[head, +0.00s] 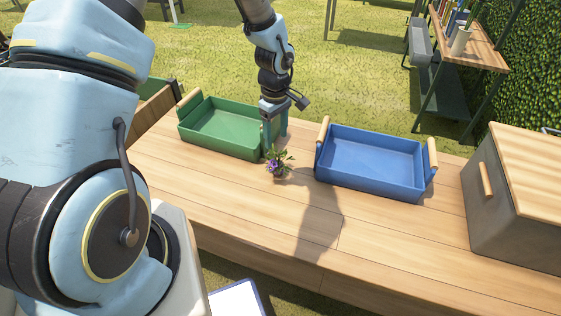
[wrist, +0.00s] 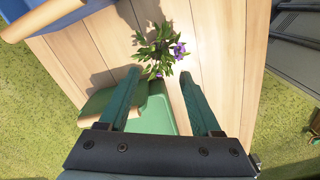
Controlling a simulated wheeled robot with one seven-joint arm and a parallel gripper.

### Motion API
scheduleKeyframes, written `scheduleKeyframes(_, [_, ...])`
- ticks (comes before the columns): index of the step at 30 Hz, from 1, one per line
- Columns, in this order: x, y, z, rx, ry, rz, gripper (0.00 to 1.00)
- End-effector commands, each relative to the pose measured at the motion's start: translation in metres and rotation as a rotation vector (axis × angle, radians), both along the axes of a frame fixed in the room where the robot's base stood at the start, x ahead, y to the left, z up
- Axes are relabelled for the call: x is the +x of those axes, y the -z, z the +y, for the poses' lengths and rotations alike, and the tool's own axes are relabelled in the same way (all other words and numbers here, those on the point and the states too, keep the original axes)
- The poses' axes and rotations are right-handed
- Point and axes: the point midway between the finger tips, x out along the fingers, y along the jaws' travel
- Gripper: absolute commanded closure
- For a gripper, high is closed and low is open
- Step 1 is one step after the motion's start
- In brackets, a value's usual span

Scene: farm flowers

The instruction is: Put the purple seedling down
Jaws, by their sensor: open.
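The purple seedling (head: 277,162), a small leafy plant with purple flowers, stands on the wooden table between the green tray (head: 222,131) and the blue tray (head: 370,160). My gripper (head: 275,138) is low over the table just behind the seedling. In the wrist view the seedling (wrist: 160,47) lies beyond the tips of my gripper (wrist: 163,78). The two green fingers are spread apart with nothing held between them. The seedling's base is hidden by its leaves, so I cannot tell its exact contact with the table.
Both trays have wooden handles and look empty. A grey box with a wooden lid (head: 520,190) stands at the table's right end. The tabletop (head: 330,240) in front of the trays is clear. A shelf (head: 465,50) stands on the grass behind.

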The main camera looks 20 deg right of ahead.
Motion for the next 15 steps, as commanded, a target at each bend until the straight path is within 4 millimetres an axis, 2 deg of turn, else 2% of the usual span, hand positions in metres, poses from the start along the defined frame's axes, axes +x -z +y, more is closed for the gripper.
scheduleKeyframes(6, [-0.001,0.033,0.0,0.002,0.001,0.002,0.35])
scheduleKeyframes(15, [-0.001,0.053,-0.001,0.002,0.003,0.002,0.35])
